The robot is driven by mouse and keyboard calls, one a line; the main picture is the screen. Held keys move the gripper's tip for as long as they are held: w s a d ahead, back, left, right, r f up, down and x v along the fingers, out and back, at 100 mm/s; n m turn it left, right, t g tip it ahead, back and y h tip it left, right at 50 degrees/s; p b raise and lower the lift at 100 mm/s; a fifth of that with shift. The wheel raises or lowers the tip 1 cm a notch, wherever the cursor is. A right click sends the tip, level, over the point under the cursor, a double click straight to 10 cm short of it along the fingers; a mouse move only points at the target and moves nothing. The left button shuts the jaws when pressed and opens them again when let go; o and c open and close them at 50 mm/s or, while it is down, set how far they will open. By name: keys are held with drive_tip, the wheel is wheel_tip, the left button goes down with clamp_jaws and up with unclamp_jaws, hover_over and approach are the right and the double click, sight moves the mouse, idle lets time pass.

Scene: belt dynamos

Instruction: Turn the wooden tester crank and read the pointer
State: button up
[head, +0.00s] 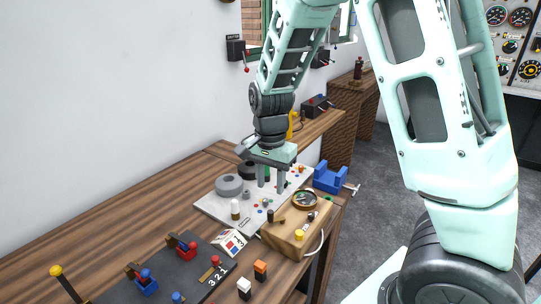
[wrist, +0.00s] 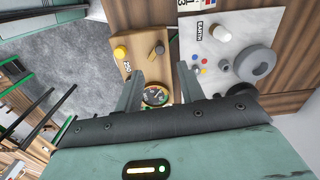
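The wooden tester (head: 285,240) is a light wooden box at the right end of the bench. Its round pointer dial (head: 305,199) also shows between my fingers in the wrist view (wrist: 155,96); the pointer's exact reading is too small to tell. I cannot tell which part is the crank. My gripper (head: 272,189) is open and empty, fingers pointing down above the pale board, beside the tester.
The pale board (head: 212,205) carries grey discs (head: 229,186) and small coloured terminals. A blue vise-like block (head: 327,179) stands behind the tester. A dark panel with levers (head: 190,268) and a white sign (head: 229,243) are nearer. Bare bench lies at left.

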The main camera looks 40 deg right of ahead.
wheel_tip(320, 180, up, 8)
drive_tip(key=shift+f, duration=0.15)
idle(4.0)
